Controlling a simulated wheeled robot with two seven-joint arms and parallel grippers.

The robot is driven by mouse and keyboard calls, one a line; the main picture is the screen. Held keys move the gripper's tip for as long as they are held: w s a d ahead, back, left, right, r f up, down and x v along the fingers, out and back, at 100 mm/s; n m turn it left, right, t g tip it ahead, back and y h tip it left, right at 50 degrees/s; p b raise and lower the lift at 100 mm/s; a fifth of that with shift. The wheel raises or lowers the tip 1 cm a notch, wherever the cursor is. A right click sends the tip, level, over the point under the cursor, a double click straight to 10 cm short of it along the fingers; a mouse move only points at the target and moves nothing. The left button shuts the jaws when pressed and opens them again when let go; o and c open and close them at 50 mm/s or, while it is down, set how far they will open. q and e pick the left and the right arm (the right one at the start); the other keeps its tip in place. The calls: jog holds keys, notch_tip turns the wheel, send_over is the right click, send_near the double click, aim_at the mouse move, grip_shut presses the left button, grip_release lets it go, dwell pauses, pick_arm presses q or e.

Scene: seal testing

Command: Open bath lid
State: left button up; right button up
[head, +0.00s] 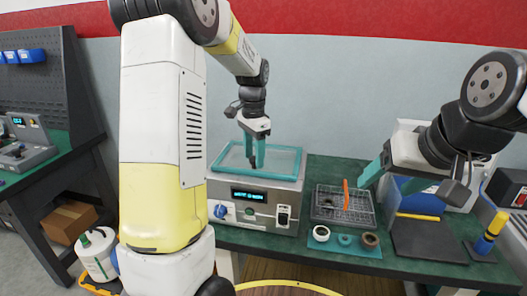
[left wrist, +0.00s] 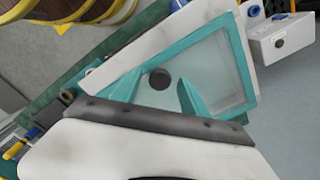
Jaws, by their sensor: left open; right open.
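The bath (head: 251,192) is a light metal box with a lit display, a blue knob and a switch on its front. Its lid (head: 284,158) is closed on top, a clear panel in a teal frame. In the left wrist view the lid (left wrist: 217,65) carries a dark round knob (left wrist: 159,79). My left gripper (head: 255,165) points down over the lid and is open. In the left wrist view its teal fingers (left wrist: 160,80) appear on either side of the knob; contact cannot be told. My right gripper (head: 381,188) is open and empty, right of the bath.
A wire-grid tray (head: 329,205) with an orange tool (head: 346,195) stands right of the bath. Several ring parts lie on a teal mat (head: 355,250) in front. A dark plate (head: 428,241) and a blue-yellow tool (head: 490,233) are further right.

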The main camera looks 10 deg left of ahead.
pick_arm(q)
grip_shut()
dwell(1.4)
